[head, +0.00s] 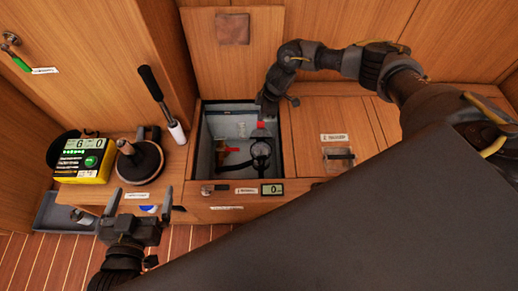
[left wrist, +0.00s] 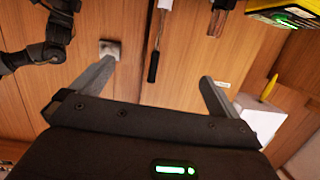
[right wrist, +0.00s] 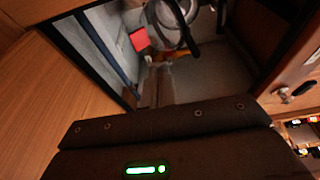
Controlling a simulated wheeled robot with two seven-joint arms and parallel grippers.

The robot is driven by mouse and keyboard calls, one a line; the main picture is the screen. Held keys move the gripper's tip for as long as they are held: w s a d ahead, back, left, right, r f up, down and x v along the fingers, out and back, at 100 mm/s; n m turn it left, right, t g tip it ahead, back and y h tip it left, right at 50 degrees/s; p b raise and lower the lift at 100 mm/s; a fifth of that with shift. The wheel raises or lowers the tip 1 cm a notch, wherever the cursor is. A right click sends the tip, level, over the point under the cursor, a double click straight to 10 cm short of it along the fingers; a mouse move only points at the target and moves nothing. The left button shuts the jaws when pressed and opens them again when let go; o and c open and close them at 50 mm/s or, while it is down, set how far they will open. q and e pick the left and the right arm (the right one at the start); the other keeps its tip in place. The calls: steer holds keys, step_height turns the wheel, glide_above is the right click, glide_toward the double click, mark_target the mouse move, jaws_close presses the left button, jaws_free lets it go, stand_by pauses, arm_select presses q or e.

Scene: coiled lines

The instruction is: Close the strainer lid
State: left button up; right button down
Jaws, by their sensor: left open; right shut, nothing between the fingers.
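The strainer (head: 261,152) sits in the open grey-walled compartment, a round dark-rimmed body with a dark, clear-looking top. In the right wrist view the strainer (right wrist: 166,22) is cut by the top edge, with a black bar beside it; I cannot tell how its lid stands. My right gripper (head: 268,108) is shut and empty, pointing down at the compartment's back right, close to the strainer. Its fingers (right wrist: 155,86) are together in the right wrist view, apart from the strainer in the picture. My left gripper (head: 140,205) is open and empty, left of the compartment.
A wooden hatch panel (head: 233,72) stands upright behind the compartment. A red handle (head: 230,149) is inside, left of the strainer. A yellow device (head: 82,160), a round dark winch-like drum (head: 139,163) and a black-handled tool (head: 151,83) are at left. A latch (head: 339,157) lies right.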

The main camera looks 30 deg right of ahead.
arm_select(q)
steer(key=s+a+f+n+g+y+p, duration=0.1)
steer(key=s+a+f+g+y, duration=0.1)
steer(key=a+f+g, duration=0.1)
steer(key=shift+s+a+f+g+y+p, duration=0.3)
steer(key=shift+a+f, duration=0.4)
steer(key=shift+f, duration=0.6)
steer(key=shift+w, duration=0.1)
